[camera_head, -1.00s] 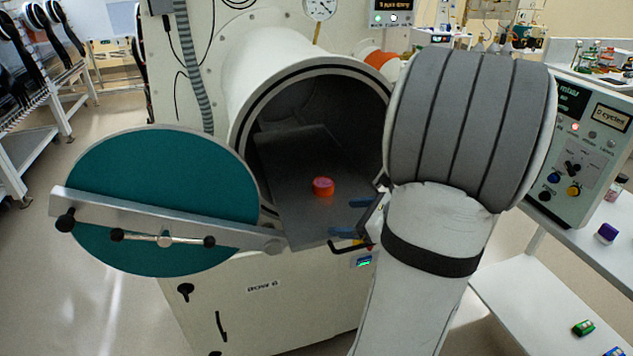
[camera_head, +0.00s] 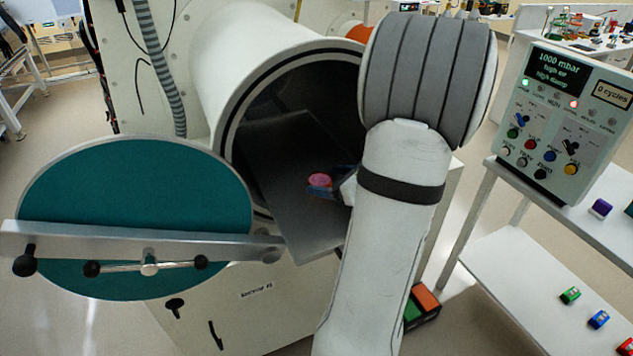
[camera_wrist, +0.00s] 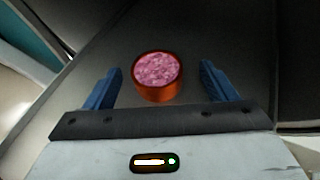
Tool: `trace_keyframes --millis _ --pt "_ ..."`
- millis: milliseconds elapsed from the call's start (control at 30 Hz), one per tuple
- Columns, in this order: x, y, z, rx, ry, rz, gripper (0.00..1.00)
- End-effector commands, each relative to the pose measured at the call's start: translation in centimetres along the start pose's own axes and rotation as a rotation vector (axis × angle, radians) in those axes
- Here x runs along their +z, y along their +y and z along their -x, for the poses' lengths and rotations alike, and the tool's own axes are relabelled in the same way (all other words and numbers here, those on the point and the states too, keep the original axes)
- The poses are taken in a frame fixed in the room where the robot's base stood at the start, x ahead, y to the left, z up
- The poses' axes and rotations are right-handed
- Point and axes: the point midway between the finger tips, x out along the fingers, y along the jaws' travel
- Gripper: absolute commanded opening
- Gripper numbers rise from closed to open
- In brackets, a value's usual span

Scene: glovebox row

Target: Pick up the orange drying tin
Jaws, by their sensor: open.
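The orange drying tin (camera_head: 320,181) stands on the dark grey tray (camera_head: 290,215) that reaches out of the round chamber opening. Its top shows a pink, grainy content in the wrist view (camera_wrist: 157,68). My gripper (camera_wrist: 158,80) is open, with one blue finger on each side of the tin and a gap visible on both sides. The tin sits between the fingers, near their tips. In the head view my gripper (camera_head: 331,181) is at the tin, and my arm hides part of it.
The chamber wall (camera_head: 222,75) surrounds the tray's inner end. The open teal door (camera_head: 135,205) with its metal bar (camera_head: 190,248) stands to the left. A control panel (camera_head: 563,125) on a white table is at the right, with small coloured boxes (camera_head: 570,295) on a lower shelf.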

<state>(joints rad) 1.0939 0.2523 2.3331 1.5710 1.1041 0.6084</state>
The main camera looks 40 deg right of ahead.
Motion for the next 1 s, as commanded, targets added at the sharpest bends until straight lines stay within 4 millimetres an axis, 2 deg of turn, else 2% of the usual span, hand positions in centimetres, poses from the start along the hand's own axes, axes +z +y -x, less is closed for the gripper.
trace_keyframes --millis 200,300,567,1000 --pt "0.2 0.5 -3.4 0.007 0.001 0.001 0.79" --pt "0.2 0.5 -4.3 0.006 0.001 0.001 0.79" --pt "0.1 0.5 -4.6 0.005 0.001 0.002 0.79" --pt "0.2 0.6 -4.7 0.006 0.001 0.003 0.43"
